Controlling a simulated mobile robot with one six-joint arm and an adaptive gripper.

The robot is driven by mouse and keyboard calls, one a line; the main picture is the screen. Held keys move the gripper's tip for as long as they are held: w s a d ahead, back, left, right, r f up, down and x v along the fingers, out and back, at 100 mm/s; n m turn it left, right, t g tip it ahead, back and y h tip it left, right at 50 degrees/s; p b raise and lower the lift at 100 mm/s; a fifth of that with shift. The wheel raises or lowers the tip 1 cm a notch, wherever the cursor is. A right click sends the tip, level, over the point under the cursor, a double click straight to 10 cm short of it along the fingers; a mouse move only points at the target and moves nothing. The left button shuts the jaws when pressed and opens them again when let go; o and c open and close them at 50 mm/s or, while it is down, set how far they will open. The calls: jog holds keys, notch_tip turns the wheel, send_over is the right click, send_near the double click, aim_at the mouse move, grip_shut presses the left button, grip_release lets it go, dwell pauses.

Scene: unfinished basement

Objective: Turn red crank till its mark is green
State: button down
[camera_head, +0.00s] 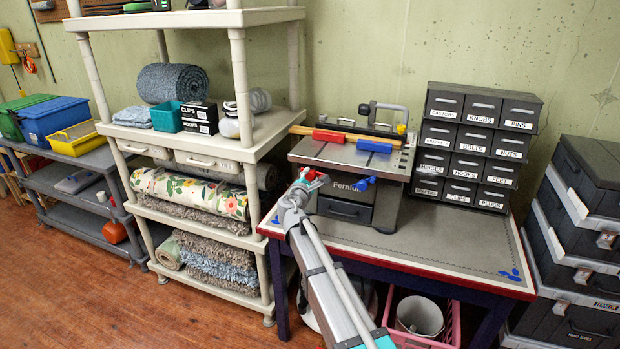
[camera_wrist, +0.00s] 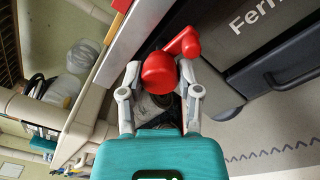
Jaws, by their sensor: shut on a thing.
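The red crank (camera_wrist: 183,42) sits on the left front of a small bench machine (camera_head: 352,158) marked "Fernfold" or similar, the end of the word being hard to read. In the wrist view its round red knob (camera_wrist: 159,72) lies between the fingers of my gripper (camera_wrist: 160,80), which is shut on it. In the head view my gripper (camera_head: 306,181) reaches the crank from the front left, and the crank is mostly hidden behind it. A blue crank (camera_head: 364,184) is on the machine's front, to the right. No coloured mark by the red crank can be made out.
The machine stands on a grey-topped workbench (camera_head: 450,250). A black drawer cabinet (camera_head: 475,147) is to its right. A cream shelf unit (camera_head: 246,140) with rugs and boxes stands close on the left. The bench's front right is mostly clear.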

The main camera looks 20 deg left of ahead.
jog(key=m, duration=0.5)
jog(key=shift+b, duration=0.3)
jog(key=m, duration=0.5)
jog(key=shift+t, duration=0.3)
jog(key=m+h, duration=0.1)
jog(key=m, duration=0.3)
jog(key=shift+m+b, duration=0.3)
jog(key=shift+m, duration=0.1)
jog(key=m, duration=0.5)
jog(key=shift+c, duration=1.5)
grip_release()
